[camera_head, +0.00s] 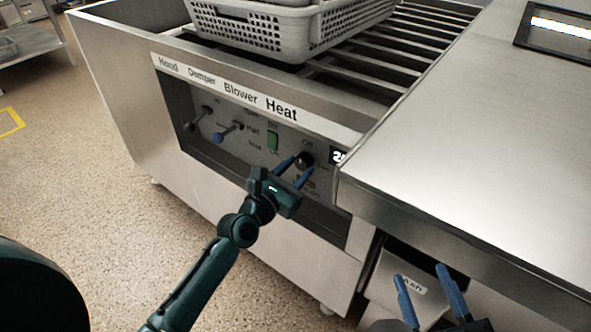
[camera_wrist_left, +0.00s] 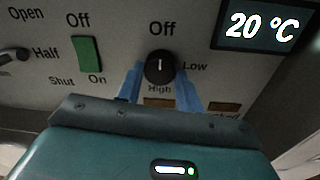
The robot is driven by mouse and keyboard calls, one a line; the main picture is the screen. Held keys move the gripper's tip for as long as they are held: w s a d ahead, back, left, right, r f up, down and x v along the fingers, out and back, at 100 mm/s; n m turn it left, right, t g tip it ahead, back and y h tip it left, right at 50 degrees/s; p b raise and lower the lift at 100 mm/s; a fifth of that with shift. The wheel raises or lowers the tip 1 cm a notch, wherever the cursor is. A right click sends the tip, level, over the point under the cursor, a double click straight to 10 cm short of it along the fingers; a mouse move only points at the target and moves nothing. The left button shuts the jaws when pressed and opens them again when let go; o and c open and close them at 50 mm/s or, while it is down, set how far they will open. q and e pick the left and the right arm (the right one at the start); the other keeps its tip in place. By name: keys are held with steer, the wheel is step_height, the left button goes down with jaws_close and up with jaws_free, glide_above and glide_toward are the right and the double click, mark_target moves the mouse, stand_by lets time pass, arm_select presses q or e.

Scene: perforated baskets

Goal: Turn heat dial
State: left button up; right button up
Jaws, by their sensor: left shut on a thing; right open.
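The black heat dial (camera_head: 305,159) sits on the control panel under the "Heat" label. In the left wrist view the dial (camera_wrist_left: 159,67) has its white mark pointing up to "Off", with "Low" at its right and "High" below. A display (camera_wrist_left: 262,26) beside it reads 20 °C. My left gripper (camera_head: 294,170) has its blue fingers on both sides of the dial, shut on it; they also show in the left wrist view (camera_wrist_left: 160,82). My right gripper (camera_head: 424,283) is open and empty, low in front of the steel counter, near a drawer marked "Ash".
Left of the dial are a green switch (camera_head: 272,142) and two levers, one a blue-tipped lever (camera_head: 228,132). A grey perforated basket (camera_head: 268,30) stands on the roller rack (camera_head: 385,50) above. A steel counter (camera_head: 465,135) juts out at the right.

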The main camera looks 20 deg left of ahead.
arm_select(q)
steer(key=shift+c, duration=1.2)
